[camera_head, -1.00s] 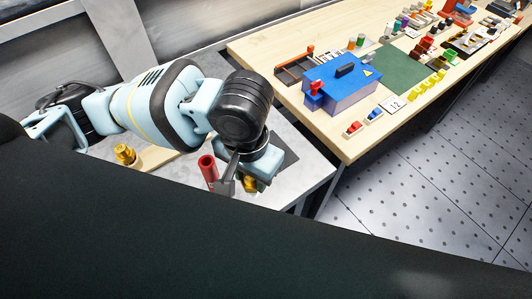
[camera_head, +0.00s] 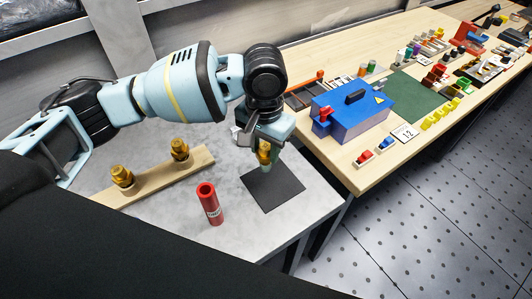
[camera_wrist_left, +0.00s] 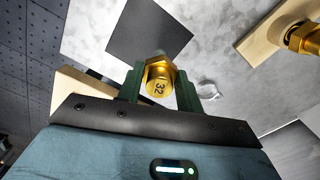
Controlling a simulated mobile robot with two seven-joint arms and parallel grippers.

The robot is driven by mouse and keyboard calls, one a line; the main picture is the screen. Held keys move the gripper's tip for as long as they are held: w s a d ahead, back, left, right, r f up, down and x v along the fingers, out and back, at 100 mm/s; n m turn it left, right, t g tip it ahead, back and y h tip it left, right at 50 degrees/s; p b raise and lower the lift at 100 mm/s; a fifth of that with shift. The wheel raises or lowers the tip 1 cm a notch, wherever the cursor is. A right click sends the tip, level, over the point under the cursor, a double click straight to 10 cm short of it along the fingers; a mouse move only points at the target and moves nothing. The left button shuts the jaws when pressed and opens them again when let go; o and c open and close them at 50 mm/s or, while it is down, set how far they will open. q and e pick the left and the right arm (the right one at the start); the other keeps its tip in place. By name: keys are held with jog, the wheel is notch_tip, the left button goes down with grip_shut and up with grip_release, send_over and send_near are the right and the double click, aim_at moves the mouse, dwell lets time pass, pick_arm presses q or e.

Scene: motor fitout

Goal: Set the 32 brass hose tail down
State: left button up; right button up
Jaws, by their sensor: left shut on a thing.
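My left gripper (camera_head: 265,150) is shut on the 32 brass hose tail (camera_head: 265,153). In the left wrist view the hose tail (camera_wrist_left: 159,84) shows its hex part and the number 32 between the green fingers. In the head view the gripper points down, over the far part of a dark square mat (camera_head: 272,190) on the grey bench; the hose tail looks clear of the surface. The mat (camera_wrist_left: 150,30) also shows beyond the hose tail in the left wrist view. My right gripper is not in view.
A wooden strip (camera_head: 150,176) carries two other brass fittings (camera_head: 122,177). A red labelled cylinder (camera_head: 210,203) stands upright left of the mat. A blue box (camera_head: 350,112) sits on the wooden table to the right. The mat is bare.

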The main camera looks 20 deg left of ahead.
aim_at(265, 156)
pick_arm(q)
jog(key=shift+w, duration=0.25)
jog(key=f, duration=0.3)
jog(key=shift+w+f, duration=0.2)
jog(key=shift+f, duration=0.1)
jog(key=o, duration=1)
jog(key=shift+f, duration=0.1)
jog(key=shift+o, duration=0.2)
